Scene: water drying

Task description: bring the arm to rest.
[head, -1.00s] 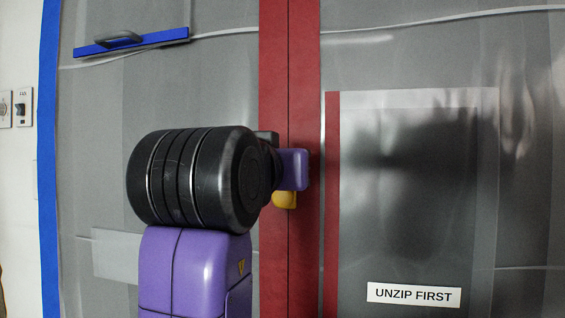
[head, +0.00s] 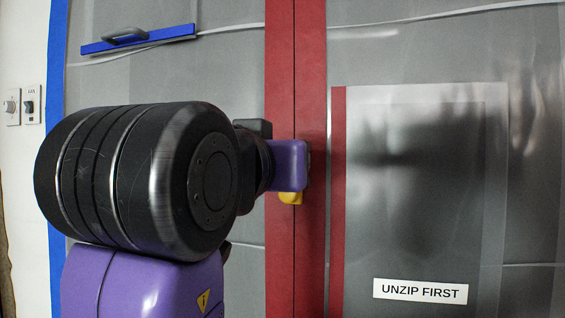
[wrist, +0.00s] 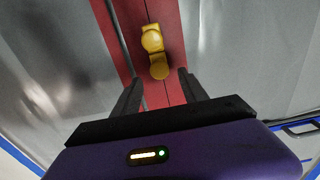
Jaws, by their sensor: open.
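My gripper (wrist: 160,76) is open in the wrist view, its two dark fingers apart with nothing held between them. A yellow zip pull (wrist: 153,42) hangs on the red zip strip (wrist: 168,22), just beyond the fingertips. In the head view my purple gripper body (head: 288,163) is in front of the red strip (head: 296,60), and its fingers are hidden. A yellow piece (head: 291,198) shows just under it, partly covered. My arm's large black joint fills the left-centre of the head view.
The grey plastic sheet (head: 420,45) hangs on both sides of the strip. A panel with a label (head: 420,291) reading "UNZIP FIRST" is at right. A blue bar with a handle (head: 140,38) is at upper left. Wall switches (head: 22,107) are at far left.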

